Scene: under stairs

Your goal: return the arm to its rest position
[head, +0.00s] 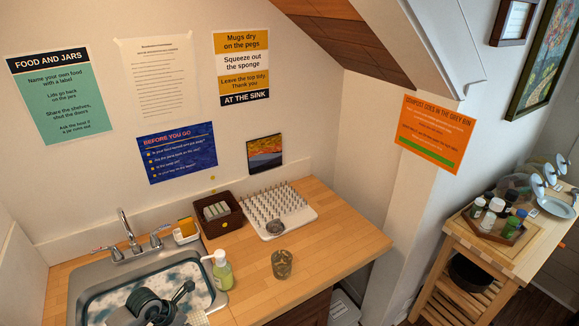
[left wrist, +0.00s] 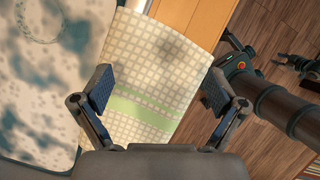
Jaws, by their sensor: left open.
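My left gripper (head: 184,290) reaches in low at the left of the head view, over the sink's front right part. In the left wrist view the left gripper (left wrist: 160,88) has its two fingers wide apart with nothing between them. Behind the gap is a pale checked cloth (left wrist: 150,70) with a green band, lying at the sink's edge. A corner of the cloth shows in the head view (head: 197,318). Dark jointed parts of mine stand over the floor at the right of the wrist view. A claw-like end there may be my right gripper (left wrist: 292,63), too small to read.
The sink (head: 222,298) holds cloudy water. A green soap bottle (head: 222,270) and a glass (head: 282,264) stand on the wooden counter (head: 335,240). Behind are a brown basket (head: 232,222) and a pegged white rack (head: 308,212). A wooden cart (head: 470,262) stands at right.

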